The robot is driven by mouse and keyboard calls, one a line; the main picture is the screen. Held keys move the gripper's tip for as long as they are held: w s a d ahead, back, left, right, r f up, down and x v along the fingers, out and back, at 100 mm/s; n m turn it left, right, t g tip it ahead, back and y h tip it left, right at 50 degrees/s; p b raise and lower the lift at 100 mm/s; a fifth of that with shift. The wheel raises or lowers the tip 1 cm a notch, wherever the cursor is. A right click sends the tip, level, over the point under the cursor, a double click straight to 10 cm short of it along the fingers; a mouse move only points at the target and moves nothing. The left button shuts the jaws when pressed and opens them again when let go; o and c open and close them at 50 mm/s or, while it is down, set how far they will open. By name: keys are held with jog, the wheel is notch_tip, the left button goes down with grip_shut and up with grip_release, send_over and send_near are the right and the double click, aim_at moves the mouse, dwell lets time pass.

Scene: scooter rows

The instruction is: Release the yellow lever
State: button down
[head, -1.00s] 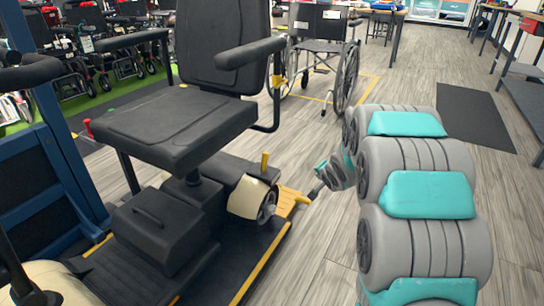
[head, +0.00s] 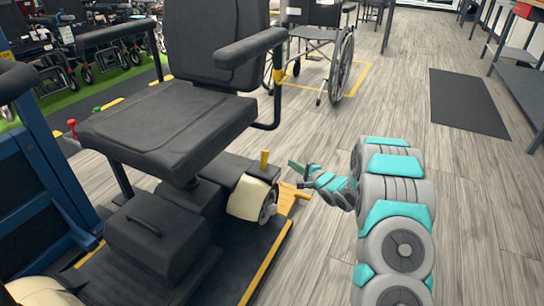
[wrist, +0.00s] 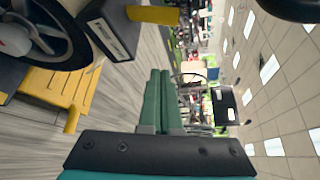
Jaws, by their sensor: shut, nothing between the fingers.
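The yellow lever (head: 264,160) stands upright at the rear of the black scooter (head: 150,235), beside the cream wheel cover (head: 250,198). In the wrist view, which is turned on its side, the yellow lever (wrist: 153,15) shows at the top edge, fixed near a dark, pale-edged block. My gripper (head: 292,163) is just right of the lever in the head view, at about its height and apparently apart from it. In the wrist view my gripper's green fingers (wrist: 160,73) lie together with nothing between them.
A yellow platform edge (head: 290,200) lies below my gripper, beside the scooter wheel (head: 268,206). The black seat (head: 165,125) and armrest (head: 250,47) overhang to the left. A wheelchair (head: 325,50) stands behind.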

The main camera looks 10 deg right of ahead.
aim_at(264, 156)
dwell(0.3)
jog(key=x, duration=1)
jog(key=shift+s+a+r+b, duration=0.3)
jog(key=shift+s+a+b, duration=0.1)
jog(key=shift+s+a, duration=0.3)
jog(key=shift+s+a+r+b, duration=0.35)
jog(key=shift+s+a, duration=0.2)
jog(key=shift+a, duration=0.15)
jog(key=shift+s+a+r+n+t, duration=0.15)
jog(key=shift+s+n+t, duration=0.1)
jog(key=shift+n+t, duration=0.2)
jog(key=shift+s+a+n, duration=0.1)
jog(key=shift+s+n, duration=0.05)
jog(key=shift+n, duration=0.1)
jog(key=n, duration=0.1)
jog(key=s+a+n+t, duration=0.1)
jog(key=n+t+y+p, duration=0.1)
jog(key=n, duration=0.1)
jog(key=shift+s+a+r, duration=0.15)
jog(key=shift+s+r, duration=0.15)
jog(key=shift+s, duration=0.05)
jog(key=shift+s+a+n+t, duration=0.1)
jog(key=shift+n+t, duration=0.15)
jog(key=shift+n, duration=0.05)
jog(key=shift+s+a, duration=0.1)
jog(key=shift+s, duration=0.05)
jog(key=shift+p, duration=0.3)
